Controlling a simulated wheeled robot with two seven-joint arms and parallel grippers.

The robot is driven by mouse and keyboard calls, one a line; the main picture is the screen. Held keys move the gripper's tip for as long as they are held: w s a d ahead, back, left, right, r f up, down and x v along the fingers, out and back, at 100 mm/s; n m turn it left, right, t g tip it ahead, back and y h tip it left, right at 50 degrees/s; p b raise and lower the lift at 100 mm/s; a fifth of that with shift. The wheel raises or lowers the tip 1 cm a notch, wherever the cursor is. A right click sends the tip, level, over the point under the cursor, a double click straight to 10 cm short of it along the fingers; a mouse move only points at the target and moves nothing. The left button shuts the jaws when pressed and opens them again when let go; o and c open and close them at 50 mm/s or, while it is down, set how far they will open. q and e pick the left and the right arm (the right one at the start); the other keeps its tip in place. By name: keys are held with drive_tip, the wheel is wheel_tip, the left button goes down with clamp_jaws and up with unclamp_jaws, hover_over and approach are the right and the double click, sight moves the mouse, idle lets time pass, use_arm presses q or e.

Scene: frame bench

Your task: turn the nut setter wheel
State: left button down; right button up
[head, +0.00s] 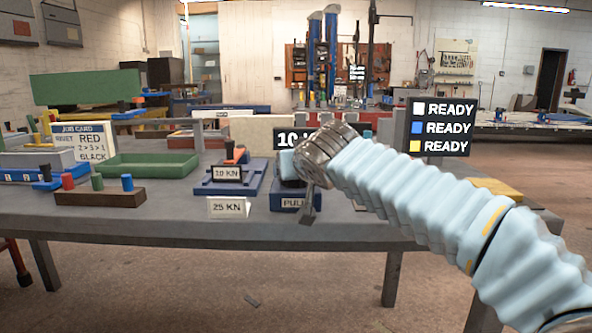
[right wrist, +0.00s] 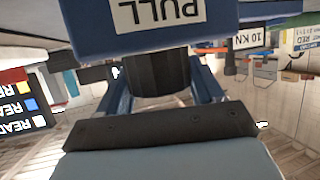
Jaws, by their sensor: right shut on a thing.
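The blue station block (head: 281,203) with a PULL label stands at the middle of the bench in the head view. A dark display reading "10" rises behind it, partly covered by my arm. In the right wrist view the same block (right wrist: 85,32) fills the top, with its label upside down. A dark round piece (right wrist: 155,70), which looks like the wheel, sits against the block. My right gripper (right wrist: 160,88) has its blue fingers on both sides of this piece and is shut on it. In the head view my right wrist hides the wheel. My left gripper is not in view.
Left of the block are a blue base with a 10 KN label (head: 227,174), a 25 KN card (head: 229,208), a green tray (head: 150,165) and a peg rack (head: 100,197). A READY panel (head: 438,129) stands behind my right arm.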

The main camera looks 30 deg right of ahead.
drive_tip(key=o, duration=1)
drive_tip(key=shift+f, duration=0.1)
drive_tip(key=shift+c, duration=0.2)
drive_tip(key=v, duration=1.4)
